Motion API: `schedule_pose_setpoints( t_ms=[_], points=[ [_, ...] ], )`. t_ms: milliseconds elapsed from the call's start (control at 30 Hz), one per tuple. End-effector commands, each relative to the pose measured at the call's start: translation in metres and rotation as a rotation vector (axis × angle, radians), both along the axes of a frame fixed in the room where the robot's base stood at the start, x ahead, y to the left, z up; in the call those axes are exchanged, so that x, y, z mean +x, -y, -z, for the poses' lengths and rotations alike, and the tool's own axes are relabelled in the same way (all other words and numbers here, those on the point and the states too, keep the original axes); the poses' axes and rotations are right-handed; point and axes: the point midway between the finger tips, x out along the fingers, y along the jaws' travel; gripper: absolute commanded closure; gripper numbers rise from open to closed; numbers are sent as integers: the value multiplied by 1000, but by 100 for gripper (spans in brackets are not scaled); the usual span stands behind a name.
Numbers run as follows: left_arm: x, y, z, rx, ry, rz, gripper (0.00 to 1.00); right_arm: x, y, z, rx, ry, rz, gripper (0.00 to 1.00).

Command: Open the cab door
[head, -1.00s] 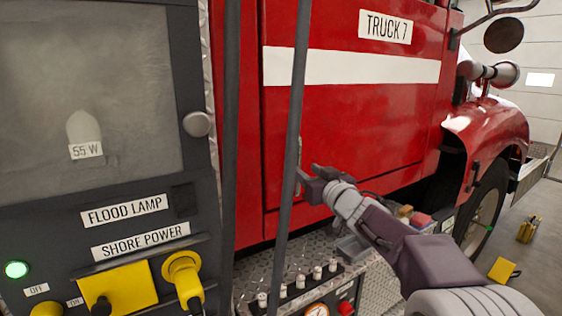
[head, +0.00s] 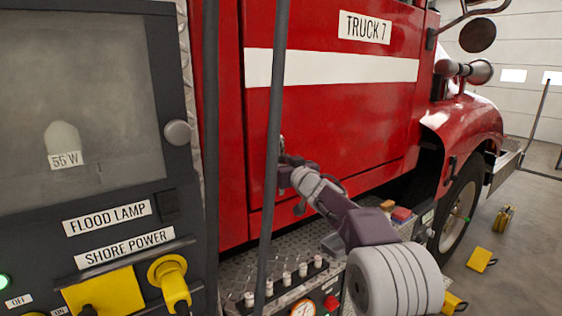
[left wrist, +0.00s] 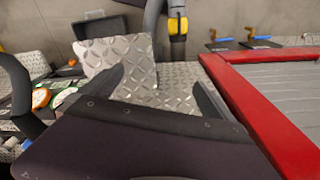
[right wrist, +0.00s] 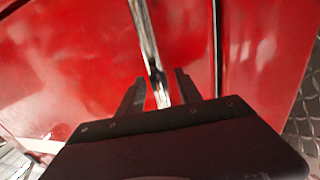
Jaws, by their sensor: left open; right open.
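The red cab door (head: 335,120) with a white stripe and a "TRUCK 7" sign looks shut in the head view. My right gripper (head: 284,172) is at the door's left edge, partly behind a dark vertical rail. A small upright handle (head: 281,145) shows just above it. In the right wrist view a narrow silvery bar, seemingly the handle (right wrist: 159,88), runs between the open fingers of my right gripper (right wrist: 160,88); contact cannot be told. My left gripper (left wrist: 150,92) is open with nothing held, over diamond plate, and is outside the head view.
Dark vertical rails (head: 270,130) stand in front of the door's left side. A diamond-plate step (head: 225,265) and gauge panel (head: 305,285) lie below. Yellow objects (head: 481,259) sit on the floor at right.

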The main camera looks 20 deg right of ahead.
Motion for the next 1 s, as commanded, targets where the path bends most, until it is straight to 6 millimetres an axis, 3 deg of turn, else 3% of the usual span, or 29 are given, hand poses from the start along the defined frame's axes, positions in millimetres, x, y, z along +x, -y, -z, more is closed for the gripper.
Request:
schedule_pose_setpoints(
  t_ms=[67, 200, 233, 1000],
  points=[
    [0, 0, 0, 0, 0, 0, 0, 0, 0, 0, 0, 0, 0, 59],
    [0, 0, 0, 0, 0, 0, 0, 0, 0, 0, 0, 0, 0, 98],
    [0, 0, 0, 0, 0, 0, 0, 0, 0, 0, 0, 0, 0, 100],
    [0, 0, 0, 0, 0, 0, 0, -1, 0, 0, 0, 0, 0, 100]
  ],
)
